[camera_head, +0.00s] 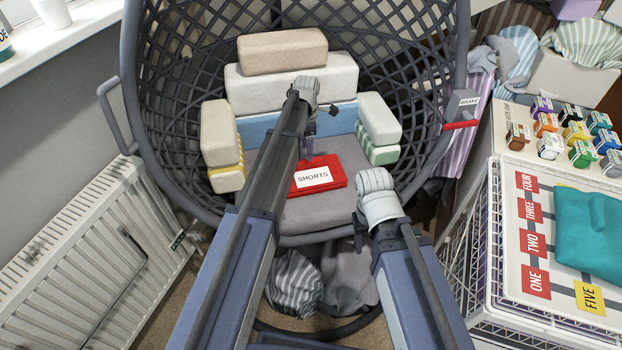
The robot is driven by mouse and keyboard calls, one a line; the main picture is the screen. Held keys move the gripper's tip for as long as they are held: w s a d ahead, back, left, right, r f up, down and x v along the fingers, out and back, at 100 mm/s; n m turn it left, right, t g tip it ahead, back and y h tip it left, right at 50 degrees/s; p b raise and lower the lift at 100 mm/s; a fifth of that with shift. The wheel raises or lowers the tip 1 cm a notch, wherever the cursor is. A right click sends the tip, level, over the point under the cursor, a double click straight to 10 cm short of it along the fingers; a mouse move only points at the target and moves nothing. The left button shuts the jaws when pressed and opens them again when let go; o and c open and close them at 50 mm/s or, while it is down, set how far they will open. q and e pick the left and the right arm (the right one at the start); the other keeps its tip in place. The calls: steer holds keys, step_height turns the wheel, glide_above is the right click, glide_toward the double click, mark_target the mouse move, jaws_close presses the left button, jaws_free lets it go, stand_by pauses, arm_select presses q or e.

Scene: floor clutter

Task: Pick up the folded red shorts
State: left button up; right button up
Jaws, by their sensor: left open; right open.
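The folded red shorts (334,166) lie flat on a grey cushion inside a large round lattice basket, with a white label reading SHORTS on top. My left gripper (308,147) is over the back edge of the shorts, pointing down. It is open, and no cloth is seen between its fingers. The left arm covers part of the shorts' left side. My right gripper (358,243) is open and empty near the basket's front rim, to the right of and nearer than the shorts.
The lattice basket (150,130) has a high rim. Pale folded stacks stand behind the shorts (290,90), at left (217,135) and at right (378,118). A radiator (95,245) is at left. A white-topped wire unit (510,310) with teal cloth (585,235) is at right.

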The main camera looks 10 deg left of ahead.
mark_target(311, 172)
arm_select(q)
steer(key=shift+s+d+f+b, duration=0.1)
steer(key=shift+d+f+b, duration=0.1)
steer(key=shift+f+b, duration=1.15)
steer(key=shift+d+f+b, duration=0.2)
steer(key=shift+f+b, duration=1.05)
steer(key=shift+f, duration=0.2)
steer(key=shift+r, duration=0.1)
jaws_close()
